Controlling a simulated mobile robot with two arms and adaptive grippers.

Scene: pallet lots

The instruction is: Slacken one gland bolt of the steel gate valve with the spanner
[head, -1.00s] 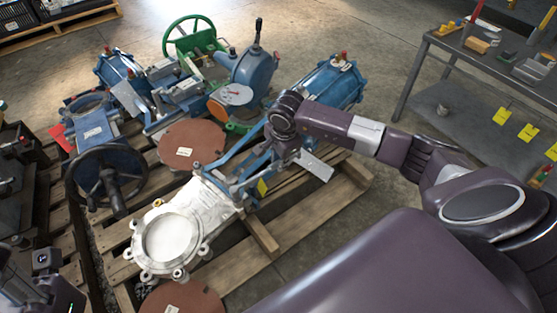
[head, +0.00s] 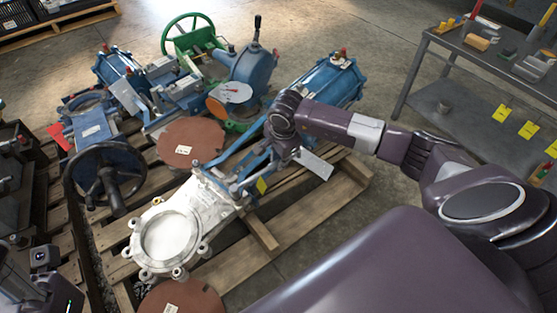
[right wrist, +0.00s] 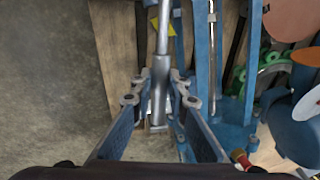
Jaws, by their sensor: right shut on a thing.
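The steel gate valve (head: 212,199) lies flat on a pallet, its pale body with a round bore toward me, its blue yoke and cylinder (head: 333,83) reaching to the back right. My right gripper (head: 284,151) is over the yoke. In the right wrist view my right gripper (right wrist: 160,88) is shut on the grey handle of the spanner (right wrist: 162,45), beside the blue yoke bars (right wrist: 203,65). The spanner's working end and the gland bolts cannot be made out clearly. My left gripper (head: 44,270) is at the lower left edge, partly cut off; its fingers are unclear.
Other valves crowd the pallet: a blue one with a black handwheel (head: 104,178) and one with a green handwheel (head: 194,36). Brown discs (head: 188,141) lie between them. A grey workbench (head: 480,62) stands at the right. The floor between is clear.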

